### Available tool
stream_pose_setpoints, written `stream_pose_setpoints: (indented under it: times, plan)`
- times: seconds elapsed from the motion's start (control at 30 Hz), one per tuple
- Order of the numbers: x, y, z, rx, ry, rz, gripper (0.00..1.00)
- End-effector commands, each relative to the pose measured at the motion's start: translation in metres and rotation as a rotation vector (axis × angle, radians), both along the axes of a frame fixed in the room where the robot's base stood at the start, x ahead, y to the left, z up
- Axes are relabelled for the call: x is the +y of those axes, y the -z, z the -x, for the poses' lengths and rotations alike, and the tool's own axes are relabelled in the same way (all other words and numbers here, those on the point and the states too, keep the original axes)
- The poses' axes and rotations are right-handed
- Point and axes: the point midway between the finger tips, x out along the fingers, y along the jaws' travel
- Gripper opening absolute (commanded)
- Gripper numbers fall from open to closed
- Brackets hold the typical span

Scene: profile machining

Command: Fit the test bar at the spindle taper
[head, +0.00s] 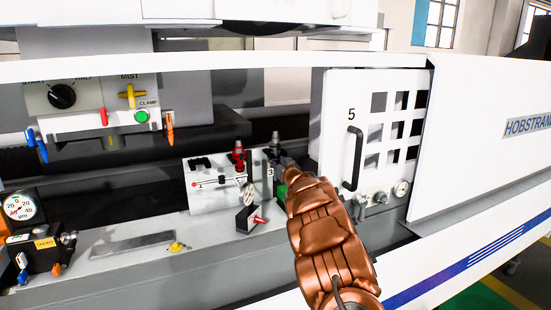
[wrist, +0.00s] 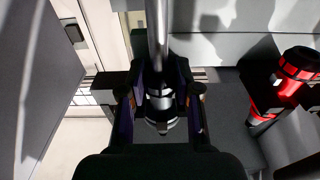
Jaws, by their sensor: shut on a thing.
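My gripper (wrist: 160,100) is shut on the test bar (wrist: 157,35) in the wrist view. The bar's bright steel shaft runs up out of the picture, and its dark and silver collar end sits between the two fingers. In the head view my copper-coloured arm reaches to a white rack marked 1 and 3 (head: 204,198), and its end is beside the rack's right side. The bar is too small and covered to make out there. The spindle housing (head: 110,125), with a green clamp button (head: 142,116), is at the left. I cannot make out the taper.
Red-banded tool holders (head: 239,160) stand at the rack; one (wrist: 295,72) is close right of the fingers in the wrist view. A white panel marked 5 (head: 350,140) with a black handle is at the right. A dial gauge (head: 19,207) stands at the left front.

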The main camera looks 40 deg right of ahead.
Motion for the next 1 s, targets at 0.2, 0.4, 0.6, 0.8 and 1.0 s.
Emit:
stream_pose_setpoints:
  times: [0.2,0.4,0.6,0.8,1.0]
  plan:
    - [0.001,-0.001,0.003,-0.002,0.001,0.002,0.0]
    - [0.004,-0.001,0.015,0.0,0.002,0.0,0.0]
    - [0.009,-0.002,0.026,-0.002,0.001,0.002,0.0]
    - [0.012,-0.002,0.037,-0.001,0.001,0.002,0.0]
    - [0.017,-0.001,0.049,-0.002,0.001,0.0,0.0]
